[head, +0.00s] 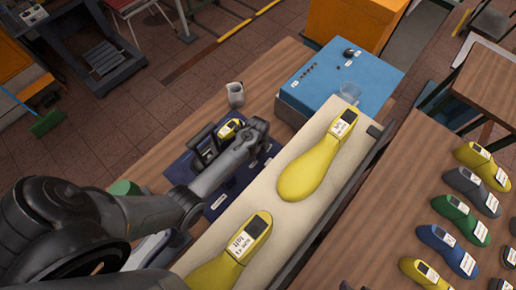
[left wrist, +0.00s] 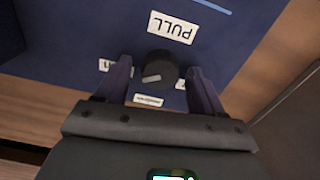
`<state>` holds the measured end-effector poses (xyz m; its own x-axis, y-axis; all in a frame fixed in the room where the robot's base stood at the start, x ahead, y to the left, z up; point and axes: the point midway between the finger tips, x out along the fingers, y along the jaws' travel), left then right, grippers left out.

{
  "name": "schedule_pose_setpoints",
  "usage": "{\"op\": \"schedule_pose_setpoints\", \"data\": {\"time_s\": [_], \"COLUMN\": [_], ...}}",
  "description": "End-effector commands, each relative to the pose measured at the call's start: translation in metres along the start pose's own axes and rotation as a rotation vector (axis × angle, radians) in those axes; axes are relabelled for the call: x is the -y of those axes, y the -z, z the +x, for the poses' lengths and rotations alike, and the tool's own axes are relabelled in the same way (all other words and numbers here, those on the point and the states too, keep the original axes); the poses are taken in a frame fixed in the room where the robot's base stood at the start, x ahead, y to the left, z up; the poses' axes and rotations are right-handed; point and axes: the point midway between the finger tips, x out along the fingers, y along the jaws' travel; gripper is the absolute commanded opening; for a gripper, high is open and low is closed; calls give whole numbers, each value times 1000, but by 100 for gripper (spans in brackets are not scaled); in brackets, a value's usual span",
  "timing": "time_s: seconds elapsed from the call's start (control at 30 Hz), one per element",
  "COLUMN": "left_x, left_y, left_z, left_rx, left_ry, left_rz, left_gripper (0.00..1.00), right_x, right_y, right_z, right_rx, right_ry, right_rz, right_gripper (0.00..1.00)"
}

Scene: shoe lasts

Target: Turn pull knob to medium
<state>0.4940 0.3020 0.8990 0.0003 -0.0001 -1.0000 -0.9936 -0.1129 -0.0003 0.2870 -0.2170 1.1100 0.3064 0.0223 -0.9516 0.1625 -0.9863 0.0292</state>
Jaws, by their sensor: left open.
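The dark knob (left wrist: 160,70) shows in the left wrist view on a dark blue panel (left wrist: 75,32). Its light pointer mark points left and slightly down in that picture. An upside-down PULL label (left wrist: 172,27) is above it. Small white labels sit at its left (left wrist: 115,66), below it (left wrist: 148,100) and at its right; the side ones are partly hidden by my fingers. My left gripper (left wrist: 157,75) is open, with one finger on each side of the knob and gaps visible. In the head view my left arm covers part of the navy panel (head: 185,173); the knob cannot be made out there. My right gripper is not in view.
A pale conveyor belt (head: 270,205) beside the panel carries yellow shoe lasts (head: 305,172). A light blue box (head: 375,75) and a small metal jug (head: 235,95) stand behind. Several colored lasts lie on the wooden table (head: 395,205) at the right.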

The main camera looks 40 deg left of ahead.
Motion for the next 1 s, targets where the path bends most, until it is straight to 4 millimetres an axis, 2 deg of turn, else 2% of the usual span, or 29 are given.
{"op": "schedule_pose_setpoints", "data": {"time_s": [0.03, 0.37, 0.7, 1.0], "left_x": [0, 0, 0, 0], "left_y": [0, 0, 0, 0], "left_z": [0, 0, -2, -4], "left_rx": [0, 0, -1, 0], "left_ry": [0, 0, -2, -3], "left_rz": [0, 1, -44, -237], "left_gripper": [64, 13, 12, 12], "right_x": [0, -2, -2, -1], "right_y": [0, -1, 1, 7], "right_z": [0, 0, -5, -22], "right_rx": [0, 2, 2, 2], "right_ry": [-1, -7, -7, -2], "right_rz": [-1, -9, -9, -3], "right_gripper": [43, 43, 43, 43]}}
